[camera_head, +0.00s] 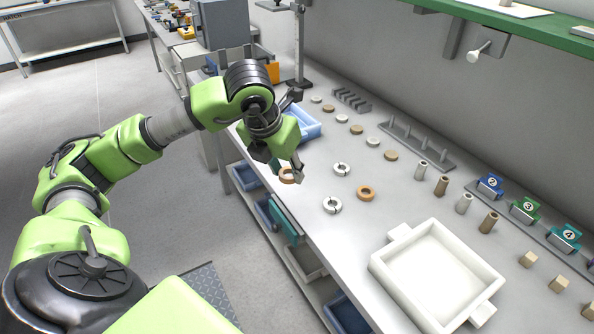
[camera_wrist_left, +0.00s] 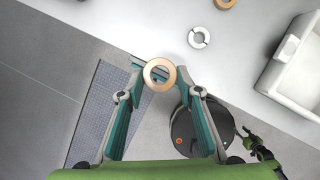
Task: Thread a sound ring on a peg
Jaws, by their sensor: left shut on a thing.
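My left gripper (camera_head: 294,172) is shut on a tan ring (camera_head: 285,178), held by the table's near edge. In the left wrist view the ring (camera_wrist_left: 160,88) sits between the fingertips and looks unbroken. Two pale rings with gaps, a farther one (camera_head: 341,168) and a nearer one (camera_head: 332,205), lie on the table to the right of the gripper. An orange-tan ring (camera_head: 366,192) lies beside them; no gap shows in it. A grey rack with several upright pegs (camera_head: 418,145) stands at the back by the wall.
A white tray (camera_head: 385,274) stands at the table's front right. Several upright cylinders (camera_head: 441,186), wooden blocks (camera_head: 528,260) and numbered holders (camera_head: 489,185) stand to the right. A blue bin (camera_head: 304,128) is behind the gripper.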

